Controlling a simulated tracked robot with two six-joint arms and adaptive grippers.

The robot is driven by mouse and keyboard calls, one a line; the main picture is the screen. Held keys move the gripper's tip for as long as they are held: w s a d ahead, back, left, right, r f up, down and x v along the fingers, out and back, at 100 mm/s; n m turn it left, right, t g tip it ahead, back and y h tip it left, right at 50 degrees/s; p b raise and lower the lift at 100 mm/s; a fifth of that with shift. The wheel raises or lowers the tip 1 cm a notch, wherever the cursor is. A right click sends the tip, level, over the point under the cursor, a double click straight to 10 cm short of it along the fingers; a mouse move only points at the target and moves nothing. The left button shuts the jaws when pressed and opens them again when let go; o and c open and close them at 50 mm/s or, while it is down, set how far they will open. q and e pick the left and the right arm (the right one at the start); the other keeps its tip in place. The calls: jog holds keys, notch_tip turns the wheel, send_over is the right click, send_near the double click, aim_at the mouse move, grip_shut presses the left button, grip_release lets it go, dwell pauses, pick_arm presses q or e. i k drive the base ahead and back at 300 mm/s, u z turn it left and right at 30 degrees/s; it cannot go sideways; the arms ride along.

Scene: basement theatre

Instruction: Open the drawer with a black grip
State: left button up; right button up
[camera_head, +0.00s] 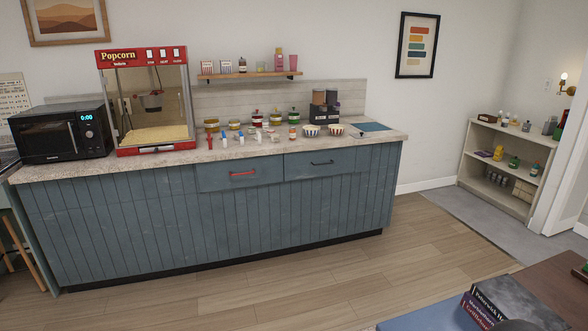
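A blue-grey wooden counter (130,225) stands against the back wall. Near its top edge are two drawers side by side. The right drawer (345,161) has a black grip (321,163) and looks shut. The left drawer (215,178) has a red grip (243,173) and also looks shut. Neither of my grippers shows in the head view, so I cannot see whether they are open or shut.
The countertop holds a microwave (62,132), a red popcorn machine (150,100), and several jars and bowls. Wooden floor (300,278) before the counter is clear. Books (505,305) lie on a table at the bottom right. A low shelf (503,165) stands right.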

aim_at(309, 151)
jog(key=i, duration=3.8)
jog(key=u, duration=0.35)
